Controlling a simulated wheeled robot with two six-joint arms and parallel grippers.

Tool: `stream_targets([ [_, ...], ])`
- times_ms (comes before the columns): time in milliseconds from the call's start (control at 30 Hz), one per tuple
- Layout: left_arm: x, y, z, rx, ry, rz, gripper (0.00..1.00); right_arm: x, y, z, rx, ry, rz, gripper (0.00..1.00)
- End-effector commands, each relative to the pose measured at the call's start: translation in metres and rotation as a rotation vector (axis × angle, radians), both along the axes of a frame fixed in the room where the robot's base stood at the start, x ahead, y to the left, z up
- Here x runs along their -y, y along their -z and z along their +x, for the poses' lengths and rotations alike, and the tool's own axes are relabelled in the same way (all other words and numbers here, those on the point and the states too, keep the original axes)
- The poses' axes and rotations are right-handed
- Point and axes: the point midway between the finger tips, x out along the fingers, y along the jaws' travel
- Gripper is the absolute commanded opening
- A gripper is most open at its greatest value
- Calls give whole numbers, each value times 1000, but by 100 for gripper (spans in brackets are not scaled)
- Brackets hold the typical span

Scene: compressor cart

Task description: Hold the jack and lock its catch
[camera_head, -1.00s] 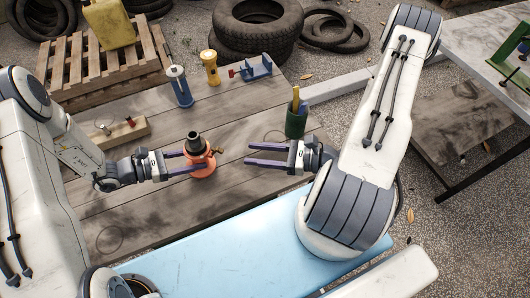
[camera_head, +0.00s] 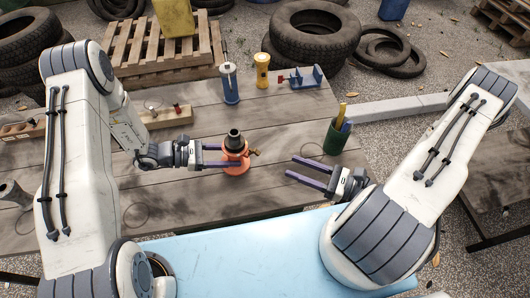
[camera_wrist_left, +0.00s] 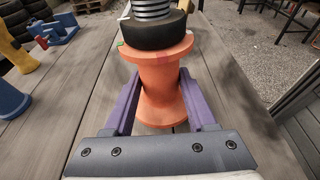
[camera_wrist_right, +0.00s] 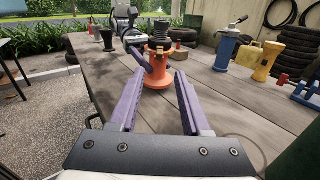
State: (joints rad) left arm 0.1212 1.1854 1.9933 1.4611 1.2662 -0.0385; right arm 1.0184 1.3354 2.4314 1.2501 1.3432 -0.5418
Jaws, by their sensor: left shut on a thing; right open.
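The orange jack (camera_head: 236,163) with a black collar and dark top stands upright on the wooden table. It also shows in the left wrist view (camera_wrist_left: 163,90) and the right wrist view (camera_wrist_right: 157,72). My left gripper (camera_head: 222,157) is shut on the jack's waist from the left. A small brass-coloured catch (camera_head: 255,152) sticks out on the jack's right side, and a green mark and a red mark show below its collar in the left wrist view. My right gripper (camera_head: 291,168) is open and empty, to the right of the jack and apart from it.
A green cup (camera_head: 335,138) with tools stands right of the jack, near my right gripper. A blue cylinder (camera_head: 230,84), a yellow flashlight (camera_head: 262,70) and a blue vise (camera_head: 301,78) stand at the back. A light-blue surface (camera_head: 240,255) lies in front.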

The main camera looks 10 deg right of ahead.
Motion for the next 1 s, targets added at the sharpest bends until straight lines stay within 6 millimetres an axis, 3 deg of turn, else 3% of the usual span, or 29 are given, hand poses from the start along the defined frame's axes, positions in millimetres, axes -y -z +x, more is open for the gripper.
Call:
stream_targets([
  [700, 0, -2, 1, 2, 0, -5, 26, -71, 0, 49, 2, -8, 3, 48],
  [1000, 0, -2, 1, 2, 0, -5, 26, -92, 0, 66, 2, -4, 3, 48],
])
